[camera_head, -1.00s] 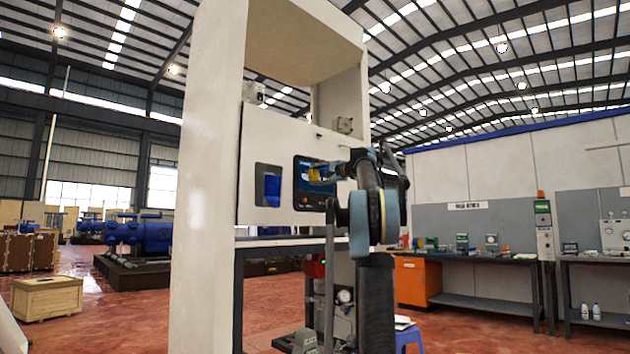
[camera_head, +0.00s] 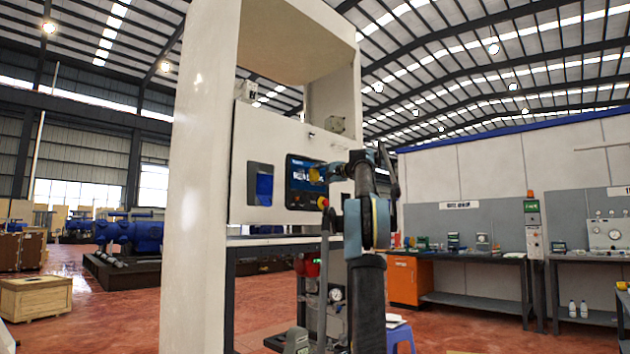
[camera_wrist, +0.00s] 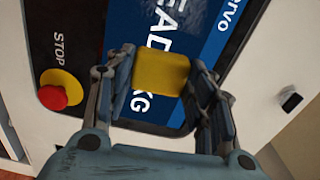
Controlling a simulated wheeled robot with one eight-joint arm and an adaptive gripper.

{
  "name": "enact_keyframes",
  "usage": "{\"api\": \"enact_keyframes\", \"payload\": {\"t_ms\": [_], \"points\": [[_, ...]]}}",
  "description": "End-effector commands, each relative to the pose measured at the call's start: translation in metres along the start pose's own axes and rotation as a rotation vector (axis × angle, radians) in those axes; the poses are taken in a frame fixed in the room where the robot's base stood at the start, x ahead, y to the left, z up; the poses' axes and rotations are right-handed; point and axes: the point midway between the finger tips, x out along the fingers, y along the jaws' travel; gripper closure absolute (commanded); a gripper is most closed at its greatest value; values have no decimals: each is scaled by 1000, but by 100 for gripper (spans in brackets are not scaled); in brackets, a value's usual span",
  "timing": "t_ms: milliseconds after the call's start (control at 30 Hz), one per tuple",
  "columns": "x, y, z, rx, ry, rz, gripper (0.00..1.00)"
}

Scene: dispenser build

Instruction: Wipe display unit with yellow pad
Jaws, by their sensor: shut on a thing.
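The display unit (camera_head: 297,180) is a dark panel with a lit blue screen on the front of the white dispenser cabinet. In the wrist view its screen (camera_wrist: 205,35) shows large white letters and fills the upper middle. My gripper (camera_wrist: 161,75) is shut on the yellow pad (camera_wrist: 160,72), held between its two fingertips. The pad lies over the lower part of the screen in the wrist view; whether it touches the screen I cannot tell. In the head view the pad (camera_head: 315,175) shows at the right side of the display, partly hidden by my gripper.
A red and yellow stop button (camera_wrist: 60,90) sits left of the screen on the dark panel. A blue-windowed recess (camera_head: 261,184) is left of the display. A tall white frame (camera_head: 200,180) stands around the cabinet. A blue stool (camera_head: 401,338) is on the floor.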

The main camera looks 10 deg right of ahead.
Motion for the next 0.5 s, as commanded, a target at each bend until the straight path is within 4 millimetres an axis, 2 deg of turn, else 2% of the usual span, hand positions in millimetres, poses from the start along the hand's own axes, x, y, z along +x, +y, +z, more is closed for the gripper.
{"api": "enact_keyframes", "payload": {"t_ms": [267,500], "points": [[0,2,-20,0,1,0,70],[-3,2,-22,0,0,0,70]]}}
